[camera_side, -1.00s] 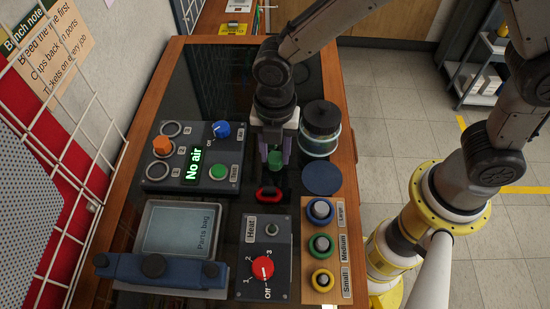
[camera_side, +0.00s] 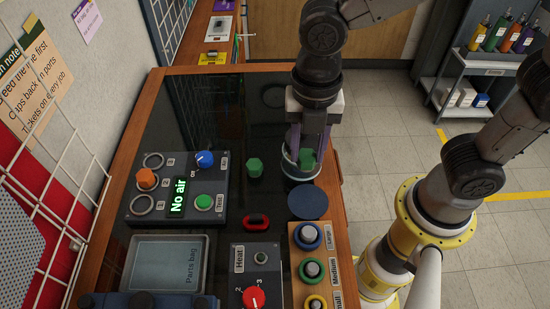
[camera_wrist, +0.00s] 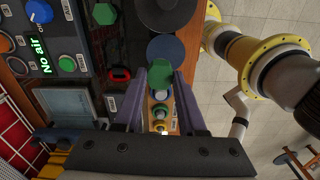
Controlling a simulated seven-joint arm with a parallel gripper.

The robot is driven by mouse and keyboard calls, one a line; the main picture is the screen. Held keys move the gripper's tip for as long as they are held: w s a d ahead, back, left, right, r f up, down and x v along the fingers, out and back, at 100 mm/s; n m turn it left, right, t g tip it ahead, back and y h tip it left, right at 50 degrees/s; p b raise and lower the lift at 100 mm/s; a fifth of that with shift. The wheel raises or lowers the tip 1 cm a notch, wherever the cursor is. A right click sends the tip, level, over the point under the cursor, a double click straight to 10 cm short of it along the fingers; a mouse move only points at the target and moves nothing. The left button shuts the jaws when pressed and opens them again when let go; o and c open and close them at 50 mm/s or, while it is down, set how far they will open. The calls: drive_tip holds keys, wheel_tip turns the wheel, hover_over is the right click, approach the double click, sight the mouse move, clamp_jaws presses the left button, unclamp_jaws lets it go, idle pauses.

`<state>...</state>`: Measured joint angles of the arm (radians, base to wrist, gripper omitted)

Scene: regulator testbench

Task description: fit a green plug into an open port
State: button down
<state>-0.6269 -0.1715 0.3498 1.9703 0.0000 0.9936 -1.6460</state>
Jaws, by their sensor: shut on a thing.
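My gripper (camera_side: 305,157) is shut on a green plug (camera_side: 307,159), held above the bench near the clear jar. In the wrist view the held green plug (camera_wrist: 144,71) shows between the fingertips. Another green hexagonal piece (camera_side: 254,167) stands on the dark bench top left of my gripper; the wrist view shows it too (camera_wrist: 104,13). The dark panel (camera_side: 222,180) reads "No air". Its left column has an upper open ring port (camera_side: 153,160), an orange plug (camera_side: 147,179) in the middle, and a lower open ring port (camera_side: 142,204).
The panel also bears a blue knob (camera_side: 204,159) and a green button (camera_side: 203,202). The jar (camera_side: 291,168) is partly hidden behind my gripper. A blue disc (camera_side: 308,203), red ring (camera_side: 256,221), heat box (camera_side: 260,258) and sized-knob board (camera_side: 325,268) stand nearer. The far bench is mostly clear.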

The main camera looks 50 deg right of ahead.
drive_tip(key=s+d+r, duration=0.2)
drive_tip(key=s+d, duration=0.1)
drive_tip(key=s, duration=0.1)
drive_tip(key=w+a+r, duration=0.5)
drive_tip(key=w+a, duration=0.2)
drive_tip(key=w, duration=0.1)
drive_tip(key=w+a+r, duration=0.6)
drive_tip(key=w+a, duration=0.2)
drive_tip(key=w+a+f, duration=0.4)
drive_tip(key=w+a, duration=0.3)
drive_tip(key=shift+w+a+f, duration=0.35)
drive_tip(key=shift+a+f, duration=0.65)
drive_tip(key=shift+f, duration=1.05)
drive_tip(key=shift+w+a+f, duration=0.35)
drive_tip(key=shift+a+f, duration=0.65)
drive_tip(key=shift+f, duration=1)
drive_tip(key=shift+w+a+f, duration=0.35)
drive_tip(key=shift+a+f, duration=0.65)
drive_tip(key=shift+f, duration=3.05)
drive_tip(key=shift+f, duration=0.5)
